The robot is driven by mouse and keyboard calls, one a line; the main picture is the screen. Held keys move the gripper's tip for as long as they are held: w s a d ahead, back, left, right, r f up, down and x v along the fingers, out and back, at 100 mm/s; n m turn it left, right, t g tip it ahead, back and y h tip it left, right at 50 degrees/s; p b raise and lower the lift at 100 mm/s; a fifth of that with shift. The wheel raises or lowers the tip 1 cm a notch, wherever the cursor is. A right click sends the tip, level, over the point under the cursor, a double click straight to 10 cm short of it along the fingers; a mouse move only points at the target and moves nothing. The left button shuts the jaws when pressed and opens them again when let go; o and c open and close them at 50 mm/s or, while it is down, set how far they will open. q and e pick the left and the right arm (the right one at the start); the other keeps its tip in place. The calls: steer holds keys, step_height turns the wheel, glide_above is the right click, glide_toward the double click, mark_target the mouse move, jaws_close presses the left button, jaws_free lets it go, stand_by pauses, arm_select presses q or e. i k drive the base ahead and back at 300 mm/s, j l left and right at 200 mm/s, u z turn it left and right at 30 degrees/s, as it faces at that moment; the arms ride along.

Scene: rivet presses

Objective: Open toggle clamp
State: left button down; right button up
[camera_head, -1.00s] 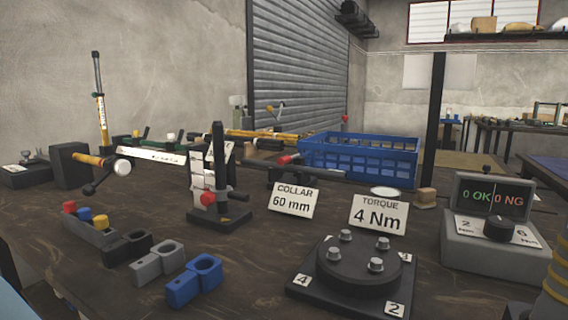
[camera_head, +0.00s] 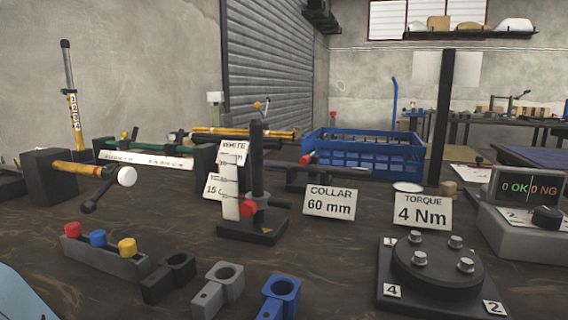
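No part in view is clearly marked as the toggle clamp. A dark low fixture with a long bar and a red-tipped end (camera_head: 308,158) lies behind the COLLAR 60 mm sign (camera_head: 329,203); it may be the clamp, and the sign partly hides it. A black upright stand (camera_head: 257,170) with a white scale and a red knob (camera_head: 249,208) stands left of that sign. Neither gripper is in view.
A round black fixture (camera_head: 437,269) with several bolts is at front right, beside a torque box (camera_head: 535,235). Collars (camera_head: 219,287) and a grey block with coloured buttons (camera_head: 105,258) are at front left. A blue crate (camera_head: 365,150) stands behind. Bare tabletop lies around the stand.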

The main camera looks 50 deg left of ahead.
mark_target(306, 159)
steer(key=k+j, duration=0.2)
steer(key=j, duration=0.15)
steer(key=k+j, duration=0.2)
steer(key=j, duration=0.2)
steer(key=k+j, duration=0.15)
steer(key=j, duration=0.2)
steer(key=k+j, duration=0.2)
steer(key=j, duration=0.15)
steer(key=z, duration=0.05)
